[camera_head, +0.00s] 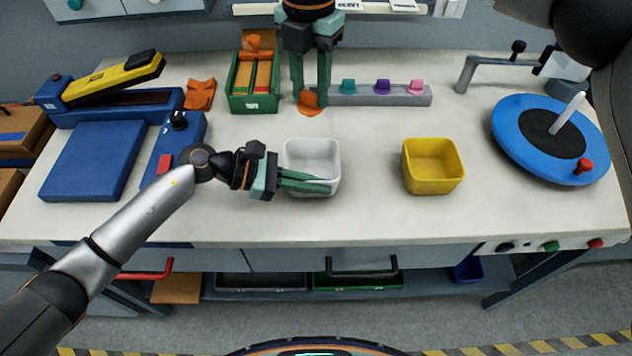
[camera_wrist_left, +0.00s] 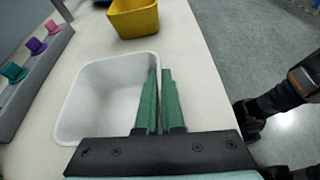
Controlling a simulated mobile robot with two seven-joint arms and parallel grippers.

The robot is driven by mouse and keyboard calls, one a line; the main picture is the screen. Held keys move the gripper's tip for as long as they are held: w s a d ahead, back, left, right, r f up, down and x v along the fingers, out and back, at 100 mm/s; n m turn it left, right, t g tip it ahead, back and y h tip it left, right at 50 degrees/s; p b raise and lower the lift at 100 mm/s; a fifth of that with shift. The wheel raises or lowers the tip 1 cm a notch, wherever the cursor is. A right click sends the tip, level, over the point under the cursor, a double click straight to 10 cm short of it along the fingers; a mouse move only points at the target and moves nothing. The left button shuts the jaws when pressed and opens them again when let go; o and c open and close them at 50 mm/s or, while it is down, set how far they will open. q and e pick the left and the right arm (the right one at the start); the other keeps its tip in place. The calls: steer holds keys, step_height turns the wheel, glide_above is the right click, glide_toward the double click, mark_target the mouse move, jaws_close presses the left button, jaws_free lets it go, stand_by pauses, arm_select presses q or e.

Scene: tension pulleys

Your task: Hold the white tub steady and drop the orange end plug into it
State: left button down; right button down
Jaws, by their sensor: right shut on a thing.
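The white tub (camera_head: 327,151) stands on the bench, and it also shows in the left wrist view (camera_wrist_left: 95,95). My left gripper (camera_head: 328,186) is at the tub's front wall; in the left wrist view its green fingers (camera_wrist_left: 159,72) lie close together along that wall, with a narrow gap between them. Whether they grip the wall is unclear. My right gripper (camera_head: 309,98) points down behind the tub, low over the bench, and is shut on the orange end plug (camera_head: 309,99), partly hidden between its fingers.
A yellow tub (camera_head: 433,181) stands right of the white tub. A grey rail (camera_head: 415,97) with teal, purple and pink plugs lies behind. A green box (camera_head: 240,103) is at the back left. A blue turntable (camera_head: 510,110) is at the right. Bench between the tubs is clear.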

mark_target(310, 92)
step_height(310, 92, down, 8)
steer(key=shift+f, duration=0.15)
stand_by(0.8)
steer(key=shift+c, duration=2.2)
jaws_free()
step_height(310, 92, up, 12)
steer(key=shift+r, duration=0.1)
arm_select(q)
steer(key=c, duration=1)
jaws_free()
steer(key=shift+o, duration=0.2)
